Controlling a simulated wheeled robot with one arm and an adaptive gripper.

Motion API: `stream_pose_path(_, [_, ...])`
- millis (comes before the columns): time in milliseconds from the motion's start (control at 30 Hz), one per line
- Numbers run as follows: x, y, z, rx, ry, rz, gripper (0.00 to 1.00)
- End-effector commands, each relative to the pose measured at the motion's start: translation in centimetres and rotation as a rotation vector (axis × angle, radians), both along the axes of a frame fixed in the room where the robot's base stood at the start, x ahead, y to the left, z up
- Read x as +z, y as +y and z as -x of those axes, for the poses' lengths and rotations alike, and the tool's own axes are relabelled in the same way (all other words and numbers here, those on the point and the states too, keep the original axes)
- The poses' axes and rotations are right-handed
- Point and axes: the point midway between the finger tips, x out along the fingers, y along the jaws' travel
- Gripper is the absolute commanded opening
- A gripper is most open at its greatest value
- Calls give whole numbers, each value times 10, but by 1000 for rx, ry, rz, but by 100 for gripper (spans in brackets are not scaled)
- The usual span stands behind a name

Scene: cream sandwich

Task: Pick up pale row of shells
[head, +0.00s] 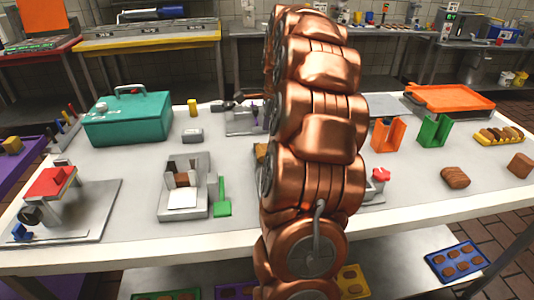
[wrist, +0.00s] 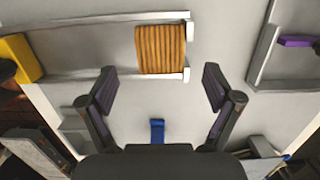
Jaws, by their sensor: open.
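A light orange-brown ridged block (wrist: 160,48), which looks like the row of shells, lies at the top middle of the wrist view, against a grey metal rail. My gripper (wrist: 158,80) is open and empty, its two fingers spread wide. The block shows beyond the fingertips, between their lines, and apart from them. In the head view my copper arm hides the gripper and most of the table's middle. A tan bit (head: 261,153) shows at the arm's left edge; I cannot tell whether it is the same block.
A small blue piece (wrist: 157,131) lies between the finger bases. A yellow block (wrist: 20,58) is at left. On the table stand a teal box (head: 128,118), a grey press (head: 184,190), a green scraper (head: 222,198), orange (head: 387,134) and green (head: 434,131) holders, and a yellow tray (head: 497,141).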

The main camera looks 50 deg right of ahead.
Motion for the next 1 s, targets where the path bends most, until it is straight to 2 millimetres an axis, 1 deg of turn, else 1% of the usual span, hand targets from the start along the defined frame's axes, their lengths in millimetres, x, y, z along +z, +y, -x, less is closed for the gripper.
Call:
stream_pose_path(167, [-12,3,-1,2,4,-5,90])
stream_pose_path(433, [-45,6,-5,1,2,-3,90])
stream_pose_path(533, [-49,6,-5,1,1,-2,90])
stream_pose_path(700, [-50,6,-5,1,1,-1,90])
stream_pose_path(733, [-50,6,-5,1,1,-1,89])
stream_pose_path(767, [-50,6,-5,1,1,-1,85])
stream_pose_path(1000, [-50,6,-5,2,1,0,60])
